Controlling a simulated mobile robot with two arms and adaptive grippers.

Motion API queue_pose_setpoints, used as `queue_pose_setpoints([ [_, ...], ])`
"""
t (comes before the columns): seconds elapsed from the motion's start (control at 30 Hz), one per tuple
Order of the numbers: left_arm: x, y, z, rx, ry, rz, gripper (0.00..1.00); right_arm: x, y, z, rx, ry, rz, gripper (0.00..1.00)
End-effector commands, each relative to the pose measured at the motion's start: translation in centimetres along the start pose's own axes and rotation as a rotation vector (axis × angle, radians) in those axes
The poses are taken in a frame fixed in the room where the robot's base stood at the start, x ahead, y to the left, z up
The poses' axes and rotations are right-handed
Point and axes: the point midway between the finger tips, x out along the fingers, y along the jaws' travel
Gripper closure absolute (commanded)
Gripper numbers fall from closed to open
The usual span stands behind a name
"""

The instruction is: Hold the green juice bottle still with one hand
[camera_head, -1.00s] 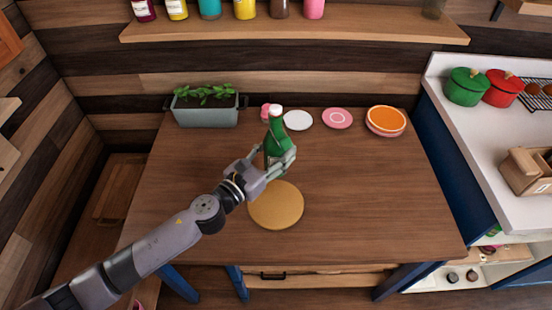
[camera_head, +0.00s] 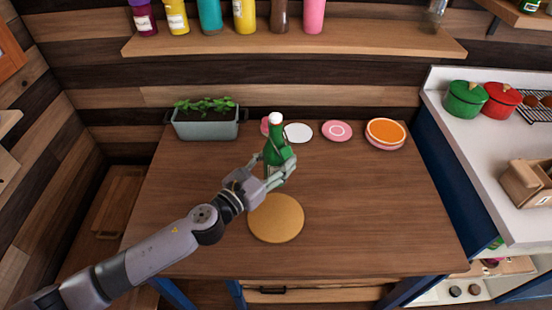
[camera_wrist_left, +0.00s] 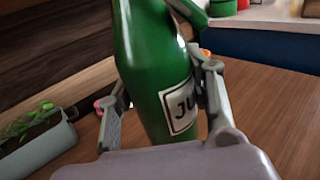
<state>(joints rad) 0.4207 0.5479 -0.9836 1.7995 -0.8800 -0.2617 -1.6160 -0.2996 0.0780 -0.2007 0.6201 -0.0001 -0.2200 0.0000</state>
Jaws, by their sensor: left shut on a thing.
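The green juice bottle (camera_head: 277,143) with a white cap stands upright on the wooden table (camera_head: 350,215), behind the round tan board. My left gripper (camera_head: 276,172) is shut on the bottle's body from the front. In the left wrist view the bottle (camera_wrist_left: 150,70) fills the middle, and its white label shows the letters "JU". The left gripper's fingers (camera_wrist_left: 160,110) lie on both sides of it there. The bottle's base is hidden behind the gripper in the head view. My right gripper is not in view.
A round tan board (camera_head: 276,219) lies just in front of the bottle. A planter (camera_head: 206,124) stands back left. The table's right side is clear.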

Motion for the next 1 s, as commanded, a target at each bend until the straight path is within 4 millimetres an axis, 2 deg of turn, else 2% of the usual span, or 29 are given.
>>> queue_pose_setpoints([
  [1.0, 0.0, -0.1, -6.3, -0.002, -0.002, -0.001, 0.98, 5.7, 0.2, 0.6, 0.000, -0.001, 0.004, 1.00],
])
